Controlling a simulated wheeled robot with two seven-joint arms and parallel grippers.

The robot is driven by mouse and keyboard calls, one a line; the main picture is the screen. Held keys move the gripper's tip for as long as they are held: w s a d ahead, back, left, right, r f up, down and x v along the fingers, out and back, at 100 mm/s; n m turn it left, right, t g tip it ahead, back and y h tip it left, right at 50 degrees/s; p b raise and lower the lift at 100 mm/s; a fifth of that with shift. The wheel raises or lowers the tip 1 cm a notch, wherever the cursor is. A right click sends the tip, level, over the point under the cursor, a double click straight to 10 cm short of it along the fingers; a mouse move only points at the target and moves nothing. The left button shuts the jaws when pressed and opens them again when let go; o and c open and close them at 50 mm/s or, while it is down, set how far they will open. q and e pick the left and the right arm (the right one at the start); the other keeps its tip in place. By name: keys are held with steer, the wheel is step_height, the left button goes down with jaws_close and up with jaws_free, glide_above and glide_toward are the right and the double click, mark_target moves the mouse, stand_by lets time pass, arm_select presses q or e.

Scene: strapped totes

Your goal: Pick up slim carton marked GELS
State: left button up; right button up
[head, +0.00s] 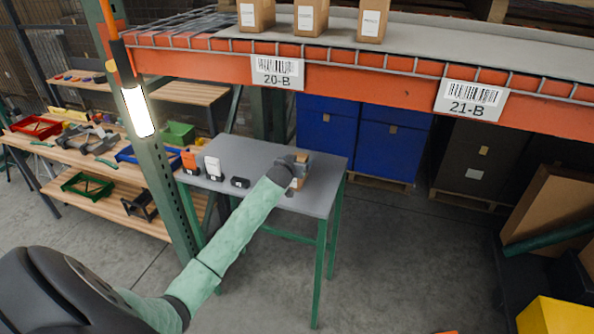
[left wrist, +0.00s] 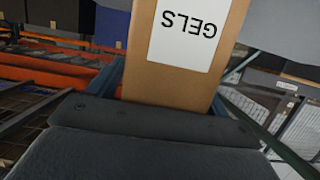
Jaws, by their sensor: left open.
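The slim carton marked GELS (head: 303,170) is tan and stands on the grey table (head: 250,153), partly hidden behind my left gripper (head: 292,172) in the head view. In the left wrist view the carton (left wrist: 180,85) rises close in front of the gripper. Its white label reads GELS upside down. My left gripper is open, with the carton in front of the palm and seemingly between the fingers. Contact between fingers and carton cannot be made out. My right gripper is not in view.
A green rack post (head: 160,165) stands left of the arm.

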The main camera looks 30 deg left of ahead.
arm_select(q)
steer(key=c, duration=1.3)
steer(key=shift+o, duration=0.2)
